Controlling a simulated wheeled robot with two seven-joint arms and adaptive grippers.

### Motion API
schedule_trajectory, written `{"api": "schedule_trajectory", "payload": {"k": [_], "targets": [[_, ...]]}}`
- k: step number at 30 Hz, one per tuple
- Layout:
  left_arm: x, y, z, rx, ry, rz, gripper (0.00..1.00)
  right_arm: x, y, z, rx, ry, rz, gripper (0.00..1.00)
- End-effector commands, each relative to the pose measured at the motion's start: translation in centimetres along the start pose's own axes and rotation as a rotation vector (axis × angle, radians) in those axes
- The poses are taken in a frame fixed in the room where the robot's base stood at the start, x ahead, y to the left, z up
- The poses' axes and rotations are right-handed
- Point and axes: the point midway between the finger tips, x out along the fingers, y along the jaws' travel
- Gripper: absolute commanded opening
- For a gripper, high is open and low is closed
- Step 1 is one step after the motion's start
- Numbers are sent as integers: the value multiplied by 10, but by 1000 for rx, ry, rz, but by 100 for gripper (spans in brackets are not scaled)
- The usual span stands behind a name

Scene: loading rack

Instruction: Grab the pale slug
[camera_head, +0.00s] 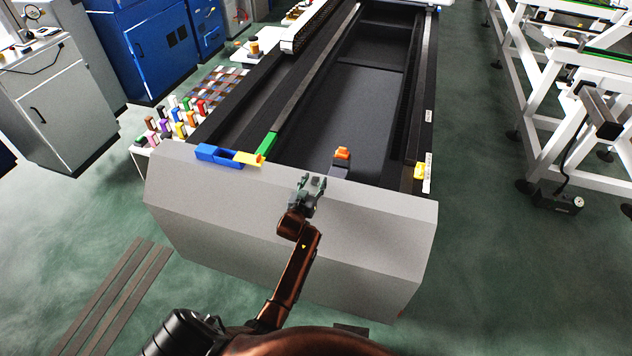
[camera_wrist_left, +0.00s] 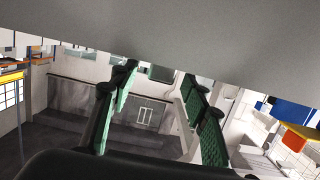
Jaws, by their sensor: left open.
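My left gripper (camera_head: 312,183) is over the pale grey front cover (camera_head: 290,220) of the long machine, near its top edge. In the left wrist view its green-padded fingers (camera_wrist_left: 160,75) stand apart with nothing held between them. A rack (camera_head: 170,127) with several small coloured pieces stands to the left of the machine. Some pale parts show among the pieces, but they are too small to tell which is the pale slug. The left gripper is well to the right of this rack. My right gripper is not in view.
Blue (camera_head: 218,155), yellow (camera_head: 248,158) and green (camera_head: 267,144) blocks sit on the machine's front left edge. An orange-topped block (camera_head: 342,154) is just beyond the gripper. Grey (camera_head: 60,105) and blue (camera_head: 160,45) cabinets stand at left. White frames (camera_head: 560,90) stand at right.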

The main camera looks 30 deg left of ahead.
Motion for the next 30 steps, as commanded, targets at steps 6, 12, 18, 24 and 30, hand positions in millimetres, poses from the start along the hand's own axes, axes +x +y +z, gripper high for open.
{"api": "schedule_trajectory", "payload": {"k": [6,12,18,24,30], "targets": [[0,0,0,0,0,0,30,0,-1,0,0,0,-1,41],[0,0,0,0,0,0,17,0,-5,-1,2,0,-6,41],[0,0,0,0,0,0,3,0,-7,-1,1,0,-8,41],[0,0,0,0,0,0,0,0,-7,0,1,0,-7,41],[-1,0,-4,0,2,0,0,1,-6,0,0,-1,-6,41]]}}
